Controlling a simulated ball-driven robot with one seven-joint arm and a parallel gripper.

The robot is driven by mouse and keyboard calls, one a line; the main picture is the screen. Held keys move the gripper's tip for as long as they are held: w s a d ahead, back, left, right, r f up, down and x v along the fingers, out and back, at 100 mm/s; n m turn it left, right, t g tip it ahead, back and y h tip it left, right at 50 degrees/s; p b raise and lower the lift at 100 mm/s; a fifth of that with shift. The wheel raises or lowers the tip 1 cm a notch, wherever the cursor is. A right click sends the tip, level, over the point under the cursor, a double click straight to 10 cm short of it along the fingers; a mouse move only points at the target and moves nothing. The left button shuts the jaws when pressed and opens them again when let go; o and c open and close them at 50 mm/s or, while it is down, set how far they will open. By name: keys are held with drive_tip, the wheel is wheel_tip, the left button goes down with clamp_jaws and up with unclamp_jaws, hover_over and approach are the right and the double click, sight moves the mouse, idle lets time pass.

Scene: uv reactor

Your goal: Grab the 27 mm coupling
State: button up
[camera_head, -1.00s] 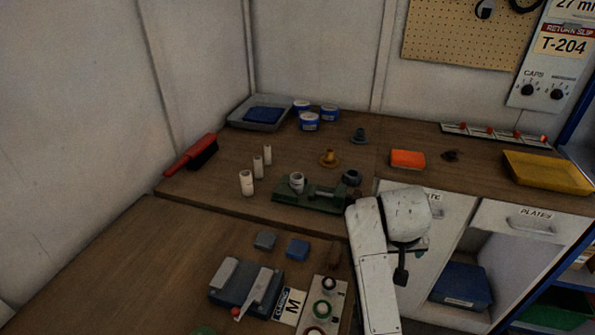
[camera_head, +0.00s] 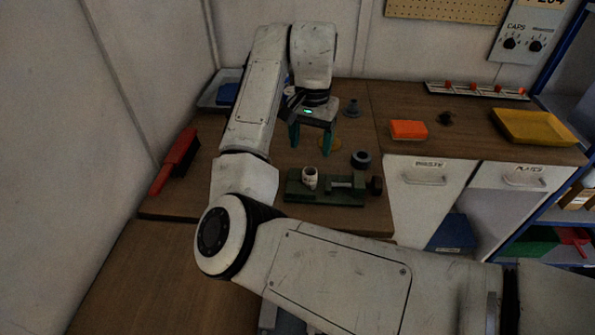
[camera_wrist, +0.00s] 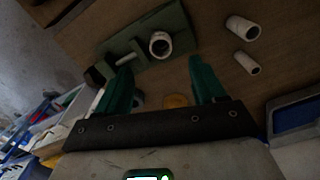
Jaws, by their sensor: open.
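Pale cylindrical pieces look like couplings, but no size can be read on them, so I cannot tell which is 27 mm. One white hollow piece (camera_head: 310,178) stands upright in a green vise (camera_head: 330,198); its open top faces the wrist camera (camera_wrist: 160,44). A larger pale cylinder (camera_wrist: 242,28) and a smaller one (camera_wrist: 248,63) are on the bench at the right of the wrist view; in the head view my arm hides them. My gripper (camera_head: 311,138) is open and empty, pointing down above the bench behind the vise. Its green fingers also show in the wrist view (camera_wrist: 160,64).
A dark grey ring (camera_head: 361,159) lies right of the gripper, with a grey flanged part (camera_head: 351,108) behind. An orange-yellow part (camera_wrist: 175,100) lies below the fingers. A red brush (camera_head: 177,160) is at left. An orange block (camera_head: 408,129) and yellow tray (camera_head: 537,126) are at right.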

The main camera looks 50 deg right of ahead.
sight(310, 171)
drive_tip(key=f, duration=0.3)
drive_tip(key=f+p, duration=0.1)
drive_tip(key=f, duration=0.6)
drive_tip(key=shift+w+d+f+p, duration=0.1)
drive_tip(key=shift+d+f+p, duration=0.1)
drive_tip(key=shift+d+p, duration=0.1)
drive_tip(key=c, duration=1.1)
drive_tip(key=shift+r, duration=0.1)
drive_tip(key=shift+c, duration=0.2)
